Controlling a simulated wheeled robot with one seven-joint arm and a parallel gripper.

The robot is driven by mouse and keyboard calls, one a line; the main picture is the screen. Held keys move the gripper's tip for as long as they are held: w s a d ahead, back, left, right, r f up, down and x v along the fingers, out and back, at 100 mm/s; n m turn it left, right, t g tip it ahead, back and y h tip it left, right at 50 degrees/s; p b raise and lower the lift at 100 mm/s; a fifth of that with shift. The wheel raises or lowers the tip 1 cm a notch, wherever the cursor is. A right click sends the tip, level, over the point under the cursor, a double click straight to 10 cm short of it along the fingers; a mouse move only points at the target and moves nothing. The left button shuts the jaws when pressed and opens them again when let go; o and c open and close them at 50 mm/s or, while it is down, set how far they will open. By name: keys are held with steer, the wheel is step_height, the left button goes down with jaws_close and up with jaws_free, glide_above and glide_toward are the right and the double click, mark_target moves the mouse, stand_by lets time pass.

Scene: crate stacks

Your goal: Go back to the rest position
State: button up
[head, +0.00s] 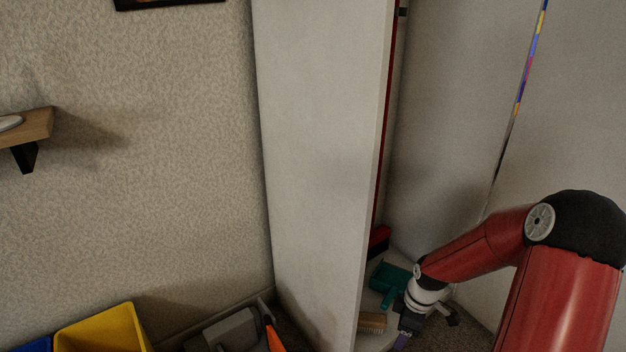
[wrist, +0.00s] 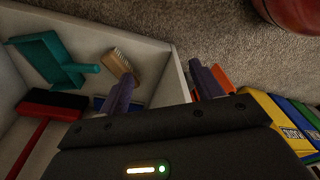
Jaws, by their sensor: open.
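My gripper (head: 426,331) is low at the right in the head view, at the end of my bent red arm, in front of the open white cabinet (head: 325,150). In the wrist view my gripper (wrist: 163,84) shows two purple-grey fingers spread apart with nothing between them. The cabinet's wall edge (wrist: 178,75) passes between and beyond the fingers. How far the fingers are from that edge is hard to tell.
Inside the cabinet are a teal dustpan (wrist: 50,62), a wooden brush (wrist: 120,65) and a red broom with dark bristles (wrist: 50,105). Crates, one yellow (head: 105,330), stand at lower left. A grey case-like object (head: 235,330) is beside the cabinet. A wooden shelf (head: 28,125) is on the left wall.

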step_height(320, 180, up, 13)
steer(key=s+m+h+p, duration=0.2)
steer(key=s+m, duration=0.1)
steer(key=s+a+r+m+t+p, duration=0.2)
steer(key=s+r+m, duration=0.3)
steer(key=s+r, duration=0.3)
steer(key=s+a+r+m+t+p, duration=0.2)
steer(key=s+r, duration=0.7)
steer(key=r, duration=0.5)
steer(key=a+m+t, duration=0.1)
steer(key=a+m, duration=0.1)
steer(key=m, duration=0.1)
steer(key=shift+a+m, duration=0.3)
steer(key=shift+a, duration=0.1)
